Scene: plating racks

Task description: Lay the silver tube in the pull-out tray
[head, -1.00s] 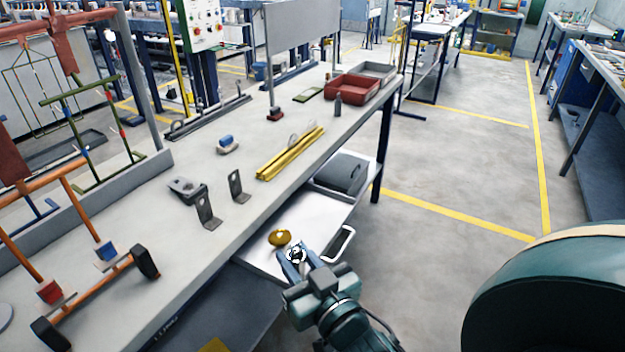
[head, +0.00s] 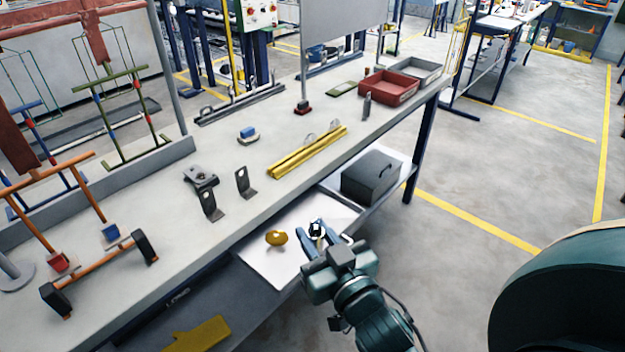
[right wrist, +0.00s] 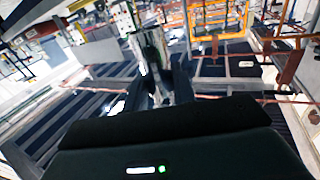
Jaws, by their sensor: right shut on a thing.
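The silver tube (right wrist: 150,48) is in my right gripper (head: 318,230), which is shut on it. In the right wrist view the tube stands out lengthwise from between the dark fingers. In the head view only a small bright end (head: 317,229) shows between the blue fingertips. The white pull-out tray (head: 268,266) sticks out from under the bench. My right gripper is over its right part, and whether the tube touches the tray cannot be told. My left gripper is out of view.
A gold rounded piece (head: 276,238) is at the tray, left of my gripper. A dark grey box (head: 370,177) stands on the shelf behind. The bench (head: 225,165) overhangs the tray's left side and carries yellow rails (head: 308,152) and dark brackets (head: 245,184). Open floor lies to the right.

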